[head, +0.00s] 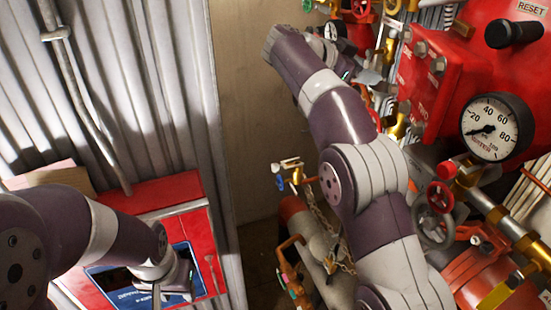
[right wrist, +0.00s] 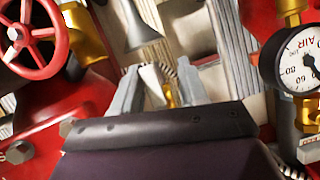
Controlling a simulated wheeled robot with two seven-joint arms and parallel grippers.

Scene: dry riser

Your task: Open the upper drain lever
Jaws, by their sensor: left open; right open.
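My right gripper (right wrist: 155,82) is open in the right wrist view, its two grey fingers spread apart. A pale, lever-like piece (right wrist: 151,80) with brass beside it shows between the fingers; I cannot tell whether it is the upper drain lever or whether the fingers touch it. In the head view my right arm reaches up to the red pipework, and its gripper (head: 368,72) is small and partly hidden there. A small white-handled valve (head: 287,164) shows lower down, left of my right arm. My left gripper (head: 176,284) is open at the lower left, in front of a red cabinet.
The red cabinet (head: 165,192) stands by a corrugated wall (head: 150,90). A pressure gauge (head: 497,128), a red block (head: 430,75) and several handwheels crowd the right side. In the right wrist view, a red handwheel (right wrist: 33,38) and an air gauge (right wrist: 303,58) flank my gripper.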

